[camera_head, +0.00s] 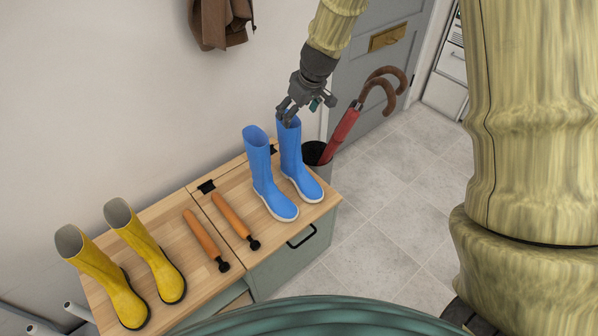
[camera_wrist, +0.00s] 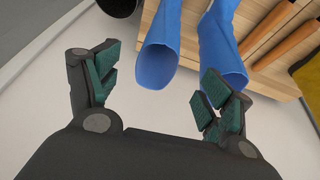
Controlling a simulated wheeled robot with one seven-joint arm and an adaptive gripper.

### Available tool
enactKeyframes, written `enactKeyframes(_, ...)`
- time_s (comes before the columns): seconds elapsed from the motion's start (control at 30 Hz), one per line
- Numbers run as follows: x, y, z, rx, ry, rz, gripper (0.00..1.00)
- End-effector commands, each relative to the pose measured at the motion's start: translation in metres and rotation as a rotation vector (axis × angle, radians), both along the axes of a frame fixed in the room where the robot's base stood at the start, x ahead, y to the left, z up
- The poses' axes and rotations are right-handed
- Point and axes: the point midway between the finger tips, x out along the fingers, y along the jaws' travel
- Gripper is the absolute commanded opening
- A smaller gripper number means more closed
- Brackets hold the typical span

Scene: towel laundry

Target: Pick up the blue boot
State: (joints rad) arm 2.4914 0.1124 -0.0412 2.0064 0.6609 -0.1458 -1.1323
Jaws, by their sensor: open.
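Two blue boots stand upright on the wooden bench top, the left one (camera_head: 262,170) and the right one (camera_head: 293,155) side by side. My gripper (camera_head: 301,108) is open, at the top opening of the right boot and partly in front of it. In the wrist view this boot (camera_wrist: 163,35) has its opening ahead of the space between my two green-padded fingers (camera_wrist: 160,88). The other boot (camera_wrist: 222,45) lies beyond my right finger in that view. Whether a finger touches a boot cannot be told.
The bench (camera_head: 170,215) also holds two yellow boots (camera_head: 105,282) (camera_head: 145,248) and two orange-handled items (camera_head: 207,240) (camera_head: 236,220). A dark stand (camera_head: 318,155) with a red umbrella (camera_head: 345,128) is close right of the blue boots. A wall runs behind; tiled floor (camera_head: 400,200) is clear.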

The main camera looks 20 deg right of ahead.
Motion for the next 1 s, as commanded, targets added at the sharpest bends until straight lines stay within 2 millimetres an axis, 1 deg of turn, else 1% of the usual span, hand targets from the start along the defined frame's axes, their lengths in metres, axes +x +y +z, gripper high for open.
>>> enactKeyframes(0.3,0.013,0.004,-0.036,0.002,0.002,-0.001,0.80)
enactKeyframes(0.4,0.016,0.005,-0.045,0.001,0.002,0.001,0.80)
enactKeyframes(0.57,0.018,0.006,-0.051,0.001,0.000,-0.001,0.80)
enactKeyframes(0.67,0.018,0.005,-0.058,0.002,0.002,0.000,0.80)
enactKeyframes(0.9,0.018,0.003,-0.090,0.002,0.003,-0.001,0.80)
enactKeyframes(1.0,0.022,0.005,-0.098,0.002,0.002,-0.001,0.80)
